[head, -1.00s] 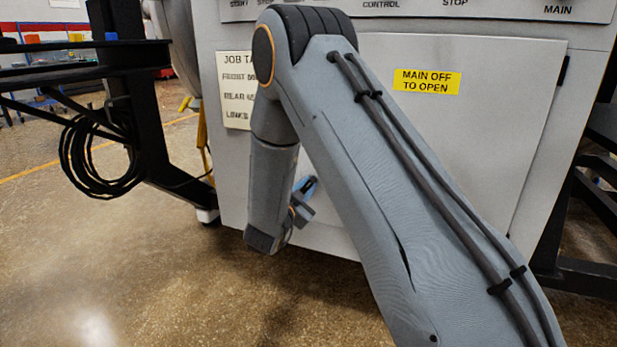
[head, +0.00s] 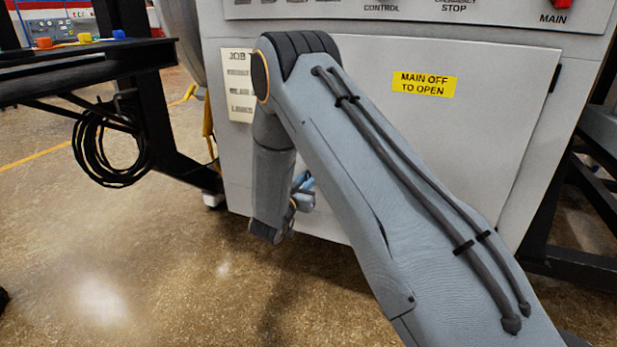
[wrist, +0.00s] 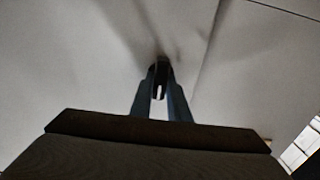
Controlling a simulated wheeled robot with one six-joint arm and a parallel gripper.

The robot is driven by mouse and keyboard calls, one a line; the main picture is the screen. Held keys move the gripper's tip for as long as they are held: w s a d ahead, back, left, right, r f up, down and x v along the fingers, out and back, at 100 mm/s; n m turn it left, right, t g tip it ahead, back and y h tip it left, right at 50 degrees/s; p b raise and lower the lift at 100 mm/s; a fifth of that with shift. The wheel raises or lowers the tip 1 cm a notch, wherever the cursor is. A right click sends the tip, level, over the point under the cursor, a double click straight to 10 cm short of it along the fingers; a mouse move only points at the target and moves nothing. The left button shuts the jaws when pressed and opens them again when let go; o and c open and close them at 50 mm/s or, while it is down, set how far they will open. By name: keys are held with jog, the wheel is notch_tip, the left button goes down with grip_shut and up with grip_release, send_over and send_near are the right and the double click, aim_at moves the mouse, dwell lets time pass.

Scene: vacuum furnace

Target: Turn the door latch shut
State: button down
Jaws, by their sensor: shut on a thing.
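The machine's grey door (head: 480,150) is closed flush in the cabinet front and bears a yellow "MAIN OFF TO OPEN" label (head: 424,85). My arm crosses in front of the door. My gripper (head: 304,188) is low at the door's left side, mostly hidden behind my wrist. In the wrist view, my gripper's two fingers (wrist: 160,85) are closed around a small dark piece, seemingly the door latch (wrist: 161,66), beside a panel seam. How far the latch is turned cannot be told. The head view does not show the latch.
A job card (head: 239,85) hangs on the cabinet left of my arm; a black bench (head: 90,68) with a coiled cable (head: 105,150) stands further left. A dark frame (head: 590,250) stands at the right. The floor (head: 110,265) at front left is clear.

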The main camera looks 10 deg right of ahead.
dwell(0.4)
jog(key=c, duration=1.7)
grip_release()
jog(key=shift+p+v, duration=0.7)
jog(key=shift+v, duration=3.25)
